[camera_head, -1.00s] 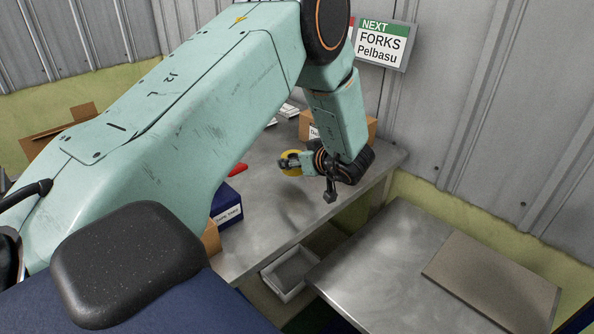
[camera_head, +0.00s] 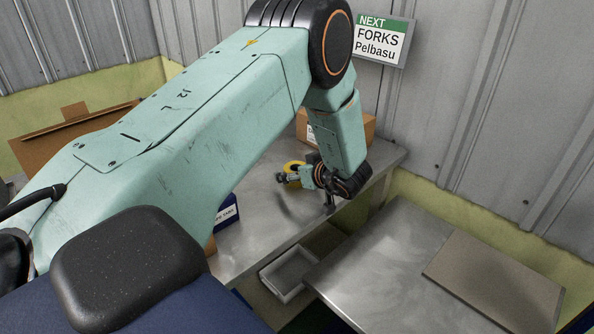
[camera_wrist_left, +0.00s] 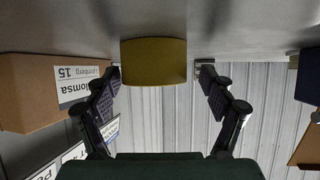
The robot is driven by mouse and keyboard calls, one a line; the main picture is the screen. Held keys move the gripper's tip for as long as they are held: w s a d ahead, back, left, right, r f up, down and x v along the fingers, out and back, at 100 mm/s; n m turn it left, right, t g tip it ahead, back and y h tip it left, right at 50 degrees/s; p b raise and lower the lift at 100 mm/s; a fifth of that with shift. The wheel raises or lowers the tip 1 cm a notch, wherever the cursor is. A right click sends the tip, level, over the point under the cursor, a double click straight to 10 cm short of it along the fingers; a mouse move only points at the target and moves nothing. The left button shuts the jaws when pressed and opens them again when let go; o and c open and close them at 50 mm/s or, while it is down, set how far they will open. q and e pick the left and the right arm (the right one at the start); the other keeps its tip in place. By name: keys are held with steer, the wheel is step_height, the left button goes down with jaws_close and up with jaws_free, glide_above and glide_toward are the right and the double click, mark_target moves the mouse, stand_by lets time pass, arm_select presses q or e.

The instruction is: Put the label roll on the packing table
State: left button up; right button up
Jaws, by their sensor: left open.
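The label roll (camera_head: 293,167) is yellow with a dark centre in the head view. It appears to rest upright on the metal table (camera_head: 262,228), near the middle of its top. In the left wrist view the roll (camera_wrist_left: 153,62) shows edge-on against the table surface. My left gripper (camera_head: 299,179) is low over the table at the roll. Its fingers (camera_wrist_left: 160,76) are open, one on each side of the roll, with a visible gap at the right finger. My right gripper is not in view.
A cardboard box (camera_head: 356,127) stands behind the gripper. A blue box (camera_head: 227,214) stands at the table's near left. A second metal table (camera_head: 375,275) with a beige board (camera_head: 492,279) is at right. A grey bin (camera_head: 289,272) sits below, between them.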

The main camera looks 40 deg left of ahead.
arm_select(q)
steer(key=shift+s+r, duration=0.15)
steer(key=shift+w+d, duration=0.15)
steer(key=shift+w, duration=0.3)
steer(key=shift+d+r, duration=0.15)
steer(key=shift+d, duration=0.1)
steer(key=p+v, duration=0.2)
steer(key=v, duration=0.8)
steer(key=shift+d+r, duration=0.15)
steer(key=shift+r, duration=0.1)
steer(key=shift+s+d+r, duration=0.2)
steer(key=shift+s+d, duration=0.2)
steer(key=shift+s, duration=0.1)
steer(key=shift+w+f, duration=0.1)
steer(key=shift+w, duration=0.05)
